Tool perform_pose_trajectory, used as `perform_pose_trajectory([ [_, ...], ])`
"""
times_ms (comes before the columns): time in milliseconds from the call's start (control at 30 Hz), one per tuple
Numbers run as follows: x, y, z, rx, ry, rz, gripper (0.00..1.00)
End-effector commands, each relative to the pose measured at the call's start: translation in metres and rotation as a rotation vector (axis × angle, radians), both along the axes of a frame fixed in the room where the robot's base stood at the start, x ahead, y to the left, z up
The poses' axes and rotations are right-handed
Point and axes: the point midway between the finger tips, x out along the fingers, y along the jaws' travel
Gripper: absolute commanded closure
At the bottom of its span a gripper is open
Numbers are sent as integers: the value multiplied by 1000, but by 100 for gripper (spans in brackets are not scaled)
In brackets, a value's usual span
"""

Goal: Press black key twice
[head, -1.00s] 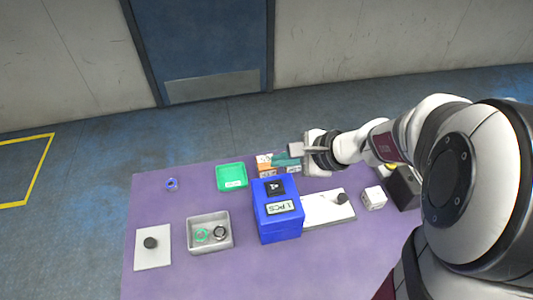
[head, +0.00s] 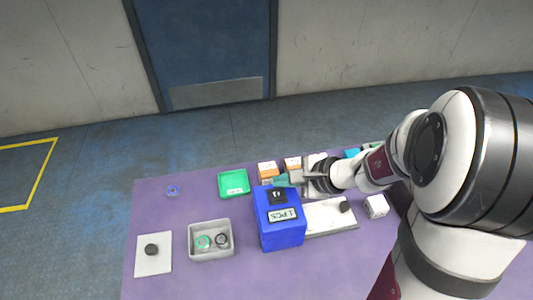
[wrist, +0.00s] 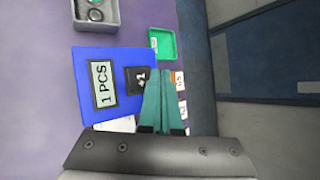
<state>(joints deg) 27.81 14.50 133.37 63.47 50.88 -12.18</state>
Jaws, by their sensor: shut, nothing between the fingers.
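The black key (head: 277,197) is a small dark square on top of the blue box (head: 283,234), behind its display that reads "1 PCS" (head: 282,215). In the wrist view the black key (wrist: 136,80) carries a "+1" mark, and the display (wrist: 102,84) is beside it. My gripper (head: 280,180) has teal fingers and is shut and empty. In the wrist view the fingertips (wrist: 162,74) lie just to the right of the key. I cannot tell their height above the box, and no contact with the key shows.
A green tray (head: 234,195) is behind and left of the box. A grey bin (head: 194,243) with rings stands at left. White plates with black knobs lie at left (head: 152,266) and right (head: 327,228). A white cube (head: 376,206) and orange boxes (head: 267,168) are nearby.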

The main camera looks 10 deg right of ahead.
Motion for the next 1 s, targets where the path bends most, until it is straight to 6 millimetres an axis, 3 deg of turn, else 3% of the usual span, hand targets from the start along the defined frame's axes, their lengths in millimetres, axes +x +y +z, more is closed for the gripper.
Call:
perform_pose_trajectory([
  [267, 0, 0, -18, 0, 2, -1, 100],
  [1000, 0, 0, -19, -1, 0, -1, 100],
])
